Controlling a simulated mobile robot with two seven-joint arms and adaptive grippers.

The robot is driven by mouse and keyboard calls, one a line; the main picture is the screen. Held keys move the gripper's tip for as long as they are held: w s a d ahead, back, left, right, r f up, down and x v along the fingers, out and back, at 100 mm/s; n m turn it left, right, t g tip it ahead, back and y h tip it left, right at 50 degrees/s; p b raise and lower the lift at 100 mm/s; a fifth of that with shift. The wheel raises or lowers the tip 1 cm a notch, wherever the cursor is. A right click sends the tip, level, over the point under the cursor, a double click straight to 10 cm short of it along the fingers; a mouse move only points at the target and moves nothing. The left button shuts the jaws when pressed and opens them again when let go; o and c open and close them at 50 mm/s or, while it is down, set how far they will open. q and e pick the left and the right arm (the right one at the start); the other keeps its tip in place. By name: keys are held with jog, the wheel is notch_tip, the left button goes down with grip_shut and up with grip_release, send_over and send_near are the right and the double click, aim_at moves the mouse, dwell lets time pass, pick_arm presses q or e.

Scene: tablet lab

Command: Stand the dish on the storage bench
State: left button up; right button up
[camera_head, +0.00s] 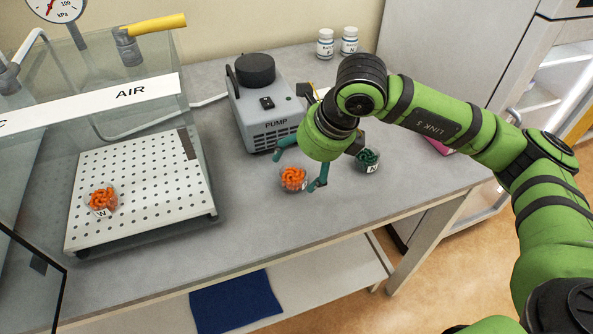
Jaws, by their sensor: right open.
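A small clear dish of orange pieces (293,180) stands on the grey bench top (300,225), in front of the pump. My right gripper (297,172) comes down over this dish from above. Its teal fingers are open, one on the dish's left and behind it, one at its right side; I cannot tell whether they touch it. A second dish of orange pieces, labelled W (102,200), stands on a white perforated plate at the left. A dish of dark green pieces, labelled A (369,160), stands right of my right gripper. My left gripper is out of view.
The perforated plate (150,190) sits inside a clear-walled chamber with a white AIR bar (130,92) across it. The grey pump (266,110) stands close behind my right gripper. Two white jars (337,44) stand at the back. The bench's front strip is clear.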

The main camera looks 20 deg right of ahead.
jog(key=v, duration=0.7)
jog(key=shift+r+b, duration=0.2)
jog(key=shift+b, duration=0.1)
jog(key=shift+s, duration=0.1)
